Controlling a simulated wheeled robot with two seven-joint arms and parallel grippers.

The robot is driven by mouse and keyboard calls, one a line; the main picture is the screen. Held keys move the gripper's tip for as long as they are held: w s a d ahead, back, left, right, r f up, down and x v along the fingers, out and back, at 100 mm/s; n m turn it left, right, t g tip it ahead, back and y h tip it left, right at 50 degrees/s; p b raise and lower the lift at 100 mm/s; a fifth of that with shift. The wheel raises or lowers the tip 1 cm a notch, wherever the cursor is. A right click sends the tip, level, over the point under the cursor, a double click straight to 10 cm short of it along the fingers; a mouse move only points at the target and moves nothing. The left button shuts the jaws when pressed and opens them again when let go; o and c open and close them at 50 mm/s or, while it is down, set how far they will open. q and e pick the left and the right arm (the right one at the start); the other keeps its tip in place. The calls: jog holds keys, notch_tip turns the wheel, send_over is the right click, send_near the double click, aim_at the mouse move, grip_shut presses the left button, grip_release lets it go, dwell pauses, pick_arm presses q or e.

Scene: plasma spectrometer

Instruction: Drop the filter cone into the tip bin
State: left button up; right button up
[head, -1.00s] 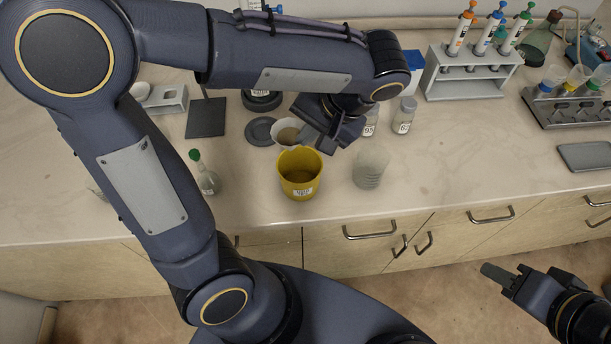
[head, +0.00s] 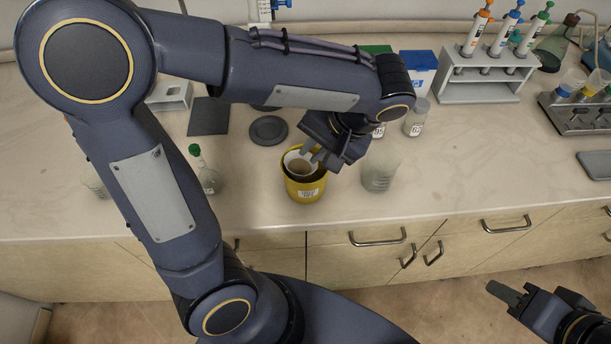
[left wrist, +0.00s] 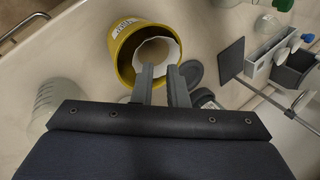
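The yellow tip bin (head: 306,190) stands upright near the front edge of the bench. The pale filter cone (head: 298,162) is within the bin's mouth, its wide opening facing up and showing a brownish inside. In the left wrist view the cone (left wrist: 157,50) shows inside the bin's yellow rim (left wrist: 124,62). My left gripper (head: 313,152) is above the bin's far right rim, fingers pointing down at the cone. In the left wrist view its fingertips (left wrist: 161,68) are apart, at the cone's near edge; contact is unclear. My right gripper (head: 505,293) is low in front of the bench, empty.
A glass beaker (head: 380,171) stands just right of the bin, and a green-capped bottle (head: 204,172) stands to its left. A dark round disc (head: 268,130) lies behind. Lidded jars (head: 417,118) and a pipette rack (head: 483,76) are to the right. The bench's front right is clear.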

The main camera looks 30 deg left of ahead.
pick_arm(q)
jog(key=shift+o, duration=0.8)
jog(key=v, duration=0.7)
jog(key=shift+d+r, duration=0.2)
jog(key=shift+r, duration=0.15)
